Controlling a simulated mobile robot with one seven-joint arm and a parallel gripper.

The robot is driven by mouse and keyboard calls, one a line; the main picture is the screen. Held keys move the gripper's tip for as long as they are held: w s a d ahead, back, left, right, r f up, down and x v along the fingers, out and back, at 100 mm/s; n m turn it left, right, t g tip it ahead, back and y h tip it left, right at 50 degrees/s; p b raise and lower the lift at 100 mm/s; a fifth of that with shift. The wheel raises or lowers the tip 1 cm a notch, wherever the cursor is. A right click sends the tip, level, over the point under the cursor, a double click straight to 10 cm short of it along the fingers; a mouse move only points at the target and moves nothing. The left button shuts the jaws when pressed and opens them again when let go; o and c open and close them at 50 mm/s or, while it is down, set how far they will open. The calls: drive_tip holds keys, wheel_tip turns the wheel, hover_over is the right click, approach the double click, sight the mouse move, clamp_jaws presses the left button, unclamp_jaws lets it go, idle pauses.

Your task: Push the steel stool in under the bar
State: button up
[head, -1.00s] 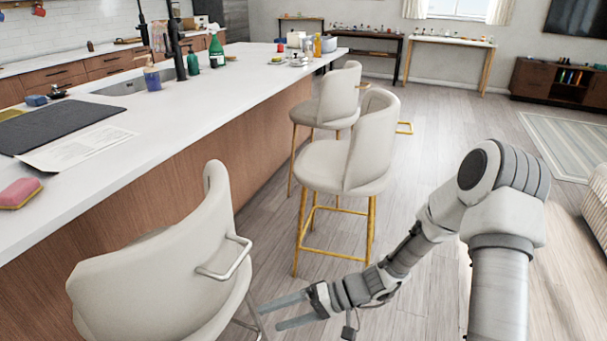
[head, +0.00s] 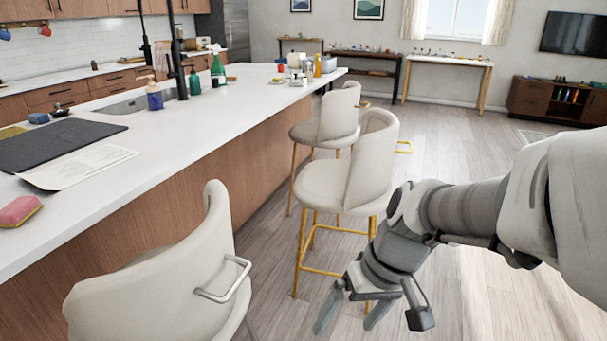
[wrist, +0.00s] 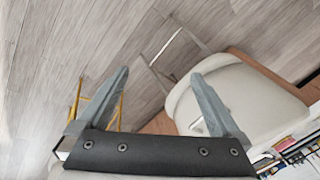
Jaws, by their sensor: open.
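The steel stool (head: 150,290) stands nearest, at the lower left in the head view. It has a cream shell seat, a silver handle (head: 225,280) on its back and steel legs, mostly cut off below. It stands beside the bar (head: 200,165), which has a white top and wood side. My gripper (head: 350,320) is open and empty, right of the stool and apart from it, pointing down. In the wrist view, the open fingers (wrist: 160,75) hang over the floor, with the steel stool's cream shell (wrist: 235,100) to the right and its silver frame (wrist: 178,45) beyond.
Two cream stools with gold legs stand farther along the bar, the closer one (head: 345,180) just beyond my gripper and the other (head: 328,118) behind it. Its gold legs (wrist: 100,105) show left in the wrist view. Open wood floor (head: 450,125) lies to the right.

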drive_tip(key=s+d+r+m+t+h, duration=0.3)
drive_tip(key=s+d+r+t, duration=0.3)
drive_tip(key=r, duration=0.3)
wheel_tip(320, 180, up, 17)
drive_tip(key=g+p, duration=0.1)
drive_tip(key=p, duration=1.6)
drive_tip(key=shift+d+f, duration=0.15)
drive_tip(key=shift+d, duration=0.3)
